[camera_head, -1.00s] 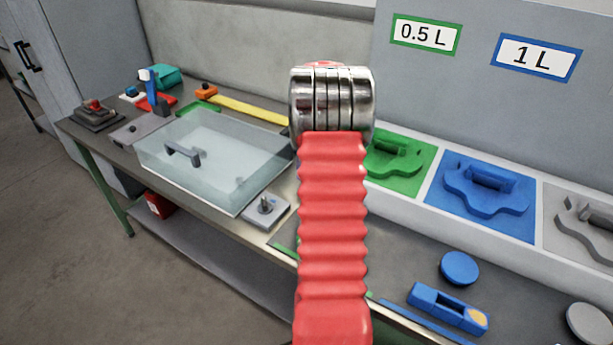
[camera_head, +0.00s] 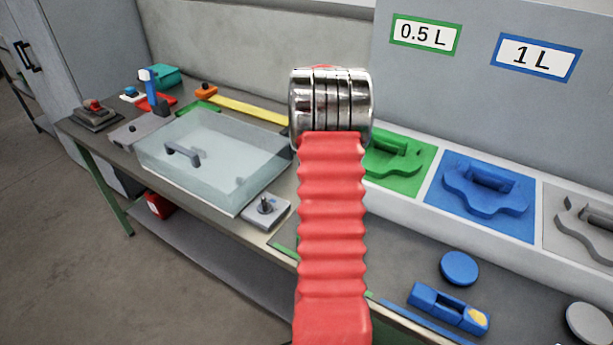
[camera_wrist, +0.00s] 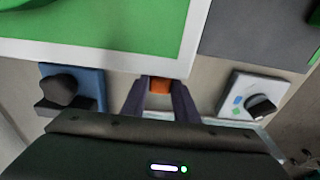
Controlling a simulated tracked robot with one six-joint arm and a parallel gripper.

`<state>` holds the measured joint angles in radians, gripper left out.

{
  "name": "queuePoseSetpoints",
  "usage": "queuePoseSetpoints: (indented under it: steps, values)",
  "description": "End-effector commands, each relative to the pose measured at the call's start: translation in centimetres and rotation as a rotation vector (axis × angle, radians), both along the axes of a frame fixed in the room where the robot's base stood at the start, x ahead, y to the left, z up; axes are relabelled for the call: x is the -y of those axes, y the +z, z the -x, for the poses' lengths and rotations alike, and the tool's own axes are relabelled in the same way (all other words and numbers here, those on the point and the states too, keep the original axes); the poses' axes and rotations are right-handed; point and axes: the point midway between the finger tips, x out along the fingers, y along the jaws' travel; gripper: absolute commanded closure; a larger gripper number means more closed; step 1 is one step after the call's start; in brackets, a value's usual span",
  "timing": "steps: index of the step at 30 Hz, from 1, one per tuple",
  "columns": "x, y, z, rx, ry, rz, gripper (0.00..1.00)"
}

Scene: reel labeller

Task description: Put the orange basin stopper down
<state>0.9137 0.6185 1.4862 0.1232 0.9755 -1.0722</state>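In the wrist view, my gripper (camera_wrist: 160,88) has its two dark fingers close on either side of a small orange piece, the orange basin stopper (camera_wrist: 160,85). The fingers appear to touch its sides. Only a little of the stopper shows; the rest is hidden. In the head view my red arm and its metal cuff fill the middle and hide the gripper.
A white-edged green panel (camera_wrist: 95,25) lies close beyond the fingers. A blue block with a dark knob (camera_wrist: 65,90) is left of them, a white dial plate (camera_wrist: 250,97) right. In the head view, an orange block (camera_head: 206,91) adjoins a yellow strip (camera_head: 250,110).

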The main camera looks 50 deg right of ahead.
Motion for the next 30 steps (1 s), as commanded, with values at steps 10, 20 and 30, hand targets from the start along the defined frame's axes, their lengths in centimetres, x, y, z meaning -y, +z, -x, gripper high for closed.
queuePoseSetpoints:
  steps: [10, 20, 30]
  values:
    - [0.0, 0.0, 0.0, 0.0, 0.0, 0.0, 0.98]
    - [0.0, 0.5, 0.0, 0.001, 0.0, 0.001, 1.0]
    - [0.1, 5.2, -0.1, 0.002, 0.0, 0.003, 1.0]
